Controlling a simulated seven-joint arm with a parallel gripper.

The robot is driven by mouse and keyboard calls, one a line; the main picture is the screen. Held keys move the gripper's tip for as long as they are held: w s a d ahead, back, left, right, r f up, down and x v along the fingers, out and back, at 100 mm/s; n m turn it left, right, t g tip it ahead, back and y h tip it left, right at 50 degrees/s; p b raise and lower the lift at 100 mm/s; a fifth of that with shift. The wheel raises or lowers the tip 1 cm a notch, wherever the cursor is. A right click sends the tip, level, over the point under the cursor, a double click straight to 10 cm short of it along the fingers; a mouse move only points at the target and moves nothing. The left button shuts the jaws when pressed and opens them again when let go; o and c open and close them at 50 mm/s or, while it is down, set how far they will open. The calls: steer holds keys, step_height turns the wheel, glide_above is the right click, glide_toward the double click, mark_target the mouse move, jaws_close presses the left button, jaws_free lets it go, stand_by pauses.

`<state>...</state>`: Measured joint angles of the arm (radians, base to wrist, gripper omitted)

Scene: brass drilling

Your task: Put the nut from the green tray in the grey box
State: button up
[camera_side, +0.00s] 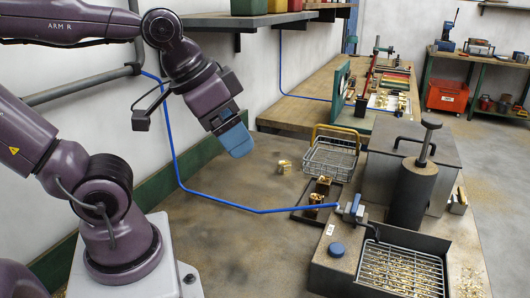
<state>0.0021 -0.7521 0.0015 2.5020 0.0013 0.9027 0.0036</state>
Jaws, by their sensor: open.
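My gripper (236,140), with blue fingers, hangs above the left part of the bench, pointing down and to the right. It is open, with nothing visible between its fingers. A small brass piece (284,167) lies on the bench below and right of it; I cannot tell if it is a nut. A dark tray (299,216) farther right holds brass pieces (316,199), also too small to identify. I cannot make out a clearly green tray. A large grey box-like body (393,168) stands at the bench's right side; I cannot tell if it is the grey box.
A wire basket (331,157) stands behind the dark tray. A dark cylinder with a handle (412,190) and a chip-filled grate (400,271) are at right. A blue hose (225,203) crosses the bench. A shelf (245,19) overhangs the wall. The bench's left-middle is mostly clear.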

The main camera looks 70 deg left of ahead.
steer(key=n+g+y, duration=0.1)
steer(key=n+y, duration=0.7)
steer(key=n, duration=0.4)
glide_toward(285, 163)
steer(key=x, duration=0.9)
steer(key=shift+w+a+f, duration=0.1)
steer(key=shift+a, duration=0.1)
